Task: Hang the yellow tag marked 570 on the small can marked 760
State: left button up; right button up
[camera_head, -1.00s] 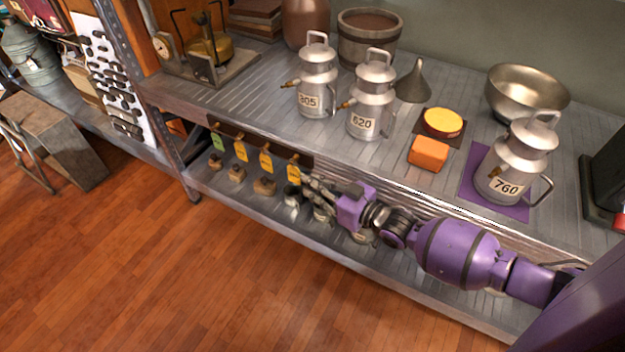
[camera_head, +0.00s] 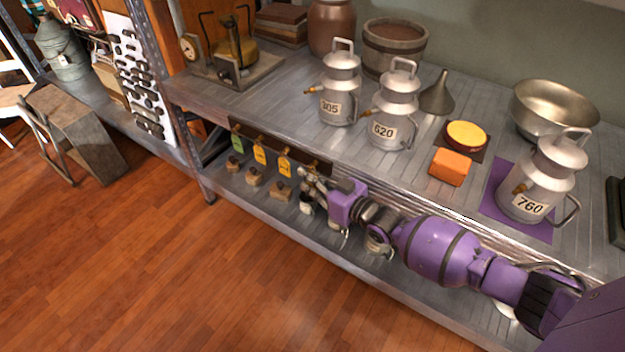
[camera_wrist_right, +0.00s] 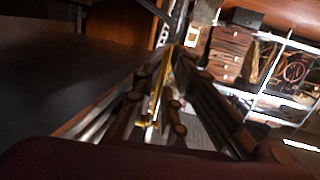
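The small can marked 760 (camera_head: 543,175) stands upright on a purple mat (camera_head: 495,207) at the right of the upper shelf. Several tags hang along the dark rail at the shelf's front edge: a green tag (camera_head: 238,143), a yellow tag (camera_head: 260,154) and another yellow tag (camera_head: 285,166). Their numbers are too small to read. My right gripper (camera_head: 308,180) is at the rail's right end and covers the spot of the last yellow tag. In the right wrist view, a thin yellow strip (camera_wrist_right: 163,82) shows between the fingers; whether they grip it is unclear. My left gripper is out of view.
Cans marked 305 (camera_head: 340,85) and 620 (camera_head: 395,105) stand left of can 760. Wooden weights (camera_head: 281,190) sit on the lower shelf.

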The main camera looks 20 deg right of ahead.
grip_shut()
jog(key=shift+r, duration=0.1)
jog(key=shift+r+p, duration=0.25)
jog(key=shift+p, duration=0.05)
jog(key=shift+s+a, duration=0.1)
jog(key=shift+a, duration=0.1)
dwell(0.4)
jog(key=shift+s+a+p, duration=0.5)
jog(key=shift+a+p, duration=0.1)
jog(key=shift+p, duration=0.1)
